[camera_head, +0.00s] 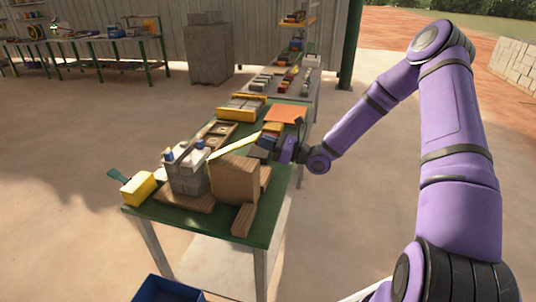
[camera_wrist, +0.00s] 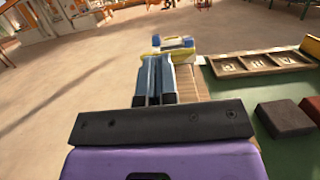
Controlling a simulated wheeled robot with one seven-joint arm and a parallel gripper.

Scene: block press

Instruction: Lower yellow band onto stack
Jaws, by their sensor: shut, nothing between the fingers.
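The yellow band (camera_head: 235,146) shows as a long, slanting strip above the wooden block in the head view. Its left end is near the stack. In the wrist view a yellow strip (camera_wrist: 182,56) lies just past my fingertips. The stack (camera_head: 187,178) is of grey blocks with blue pieces on top, on a wooden board. In the wrist view its blue and white top (camera_wrist: 173,43) shows beyond the fingers. My gripper (camera_wrist: 158,60) is shut and empty, its blue fingers pointing toward the stack. Whether they touch the band I cannot tell.
A wooden block (camera_head: 234,177) stands at the right of the stack. A yellow block (camera_head: 137,189) sits at its left. A wooden tray (camera_wrist: 265,63) with square compartments and dark blocks (camera_wrist: 285,117) lie on the green table (camera_head: 246,226). A blue bin (camera_head: 168,289) is below.

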